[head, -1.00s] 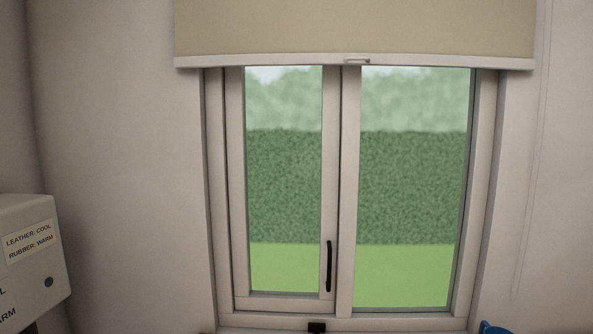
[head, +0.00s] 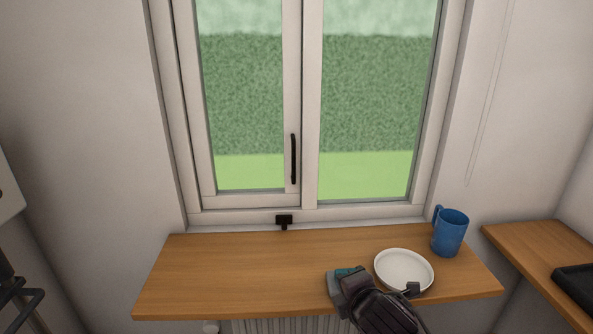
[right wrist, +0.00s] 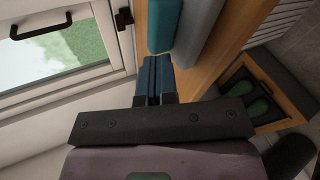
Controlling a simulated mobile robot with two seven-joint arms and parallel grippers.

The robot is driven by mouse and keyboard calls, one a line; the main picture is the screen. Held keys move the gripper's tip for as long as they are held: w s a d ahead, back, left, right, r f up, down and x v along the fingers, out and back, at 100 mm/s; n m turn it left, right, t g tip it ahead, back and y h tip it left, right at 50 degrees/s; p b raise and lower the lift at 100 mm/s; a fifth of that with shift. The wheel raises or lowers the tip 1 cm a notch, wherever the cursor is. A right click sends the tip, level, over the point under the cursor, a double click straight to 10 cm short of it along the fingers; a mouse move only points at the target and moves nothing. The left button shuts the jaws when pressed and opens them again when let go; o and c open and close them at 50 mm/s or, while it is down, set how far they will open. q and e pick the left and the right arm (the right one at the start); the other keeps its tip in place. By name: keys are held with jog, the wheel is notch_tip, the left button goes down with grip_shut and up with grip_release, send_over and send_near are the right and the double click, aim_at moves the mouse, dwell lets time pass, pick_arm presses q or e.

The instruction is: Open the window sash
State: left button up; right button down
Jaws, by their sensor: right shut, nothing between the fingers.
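The window has a left sash (head: 208,195) with a black upright handle (head: 293,158) on its right stile. The sash looks closed in its frame. The handle also shows at the top left of the right wrist view (right wrist: 40,27). A small black catch (head: 284,220) sits at the bottom of the frame, below the handle. My right gripper (right wrist: 153,80) is shut and empty. In the head view its dark body is over the shelf's front edge, right of and below the handle, apart from the window; its fingertips are hard to make out there. My left gripper is not in view.
A wooden shelf (head: 230,270) runs below the window. Teal (right wrist: 163,25) and grey (right wrist: 200,30) blocks lie close ahead of the right gripper. A white plate (head: 404,268) and blue mug (head: 450,233) stand at right. The shelf's left half is clear.

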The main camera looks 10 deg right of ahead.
jog(key=w+a+r+n+t, duration=0.3)
jog(key=w+r+n, duration=0.4)
jog(key=r+n, duration=0.25)
jog(key=n+t+y+b, duration=0.1)
jog(key=n+t, duration=0.1)
jog(key=n, duration=0.5)
send_near(294, 156)
jog(key=w, duration=0.3)
jog(key=w+b, duration=0.1)
jog(key=w, duration=0.3)
jog(key=shift+w+a, duration=0.25)
jog(key=shift+w, duration=0.05)
jog(key=w, duration=0.1)
jog(key=w+d+y+p, duration=0.1)
jog(key=w+n+y, duration=0.1)
jog(key=shift+w+d, duration=0.1)
jog(key=shift+d, duration=0.25)
